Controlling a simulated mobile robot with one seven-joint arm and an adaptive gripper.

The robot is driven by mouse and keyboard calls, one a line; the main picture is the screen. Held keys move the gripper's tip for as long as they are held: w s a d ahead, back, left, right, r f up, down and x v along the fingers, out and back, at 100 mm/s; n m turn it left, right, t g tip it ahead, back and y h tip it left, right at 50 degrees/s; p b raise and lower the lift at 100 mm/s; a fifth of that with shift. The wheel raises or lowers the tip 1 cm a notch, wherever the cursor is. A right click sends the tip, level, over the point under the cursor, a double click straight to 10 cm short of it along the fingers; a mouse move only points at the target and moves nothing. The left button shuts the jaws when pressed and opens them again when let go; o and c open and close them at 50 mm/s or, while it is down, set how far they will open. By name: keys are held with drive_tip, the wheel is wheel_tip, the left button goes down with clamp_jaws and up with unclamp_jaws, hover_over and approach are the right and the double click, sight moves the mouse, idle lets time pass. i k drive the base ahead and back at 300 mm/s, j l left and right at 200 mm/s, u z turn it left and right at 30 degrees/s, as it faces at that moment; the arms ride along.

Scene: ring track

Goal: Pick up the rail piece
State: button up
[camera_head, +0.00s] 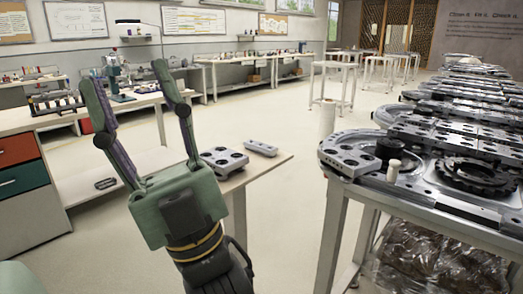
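My gripper (124,77), green-grey with two long fingers, is raised at the left with its fingers spread apart and nothing between them. Two grey metal pieces lie on a small pale table (262,166) just to its right. One is a wider plate with dark round holes (222,160). The other is a short narrow bar (261,147). I cannot tell which of them is the rail piece. Similar holed grey segments (352,153) form the track at the right. My gripper's palm hides part of the small table.
The ring track on its metal-legged bench (336,240) fills the right side, with a small pale knob (393,170) near its close edge. A drawer cabinet (22,180) and workbench stand at the left. The floor (275,105) between them is mostly clear.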

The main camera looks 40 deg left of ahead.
sight(270, 151)
drive_tip(key=i+j, duration=0.1)
drive_tip(key=j, duration=0.4)
drive_tip(key=i+j+u, duration=0.1)
drive_tip(key=j, duration=0.4)
drive_tip(key=i+j, duration=0.2)
drive_tip(key=j, duration=0.25)
drive_tip(key=i+j+u, duration=0.15)
drive_tip(key=j, duration=0.35)
drive_tip(key=i+j, duration=0.15)
drive_tip(key=j, duration=0.35)
drive_tip(key=i+j+u, duration=0.1)
drive_tip(key=j, duration=0.35)
drive_tip(key=i+j, duration=0.2)
drive_tip(key=j, duration=0.25)
drive_tip(key=i+j+u, duration=0.1)
drive_tip(key=j, duration=0.35)
drive_tip(key=i, duration=0.1)
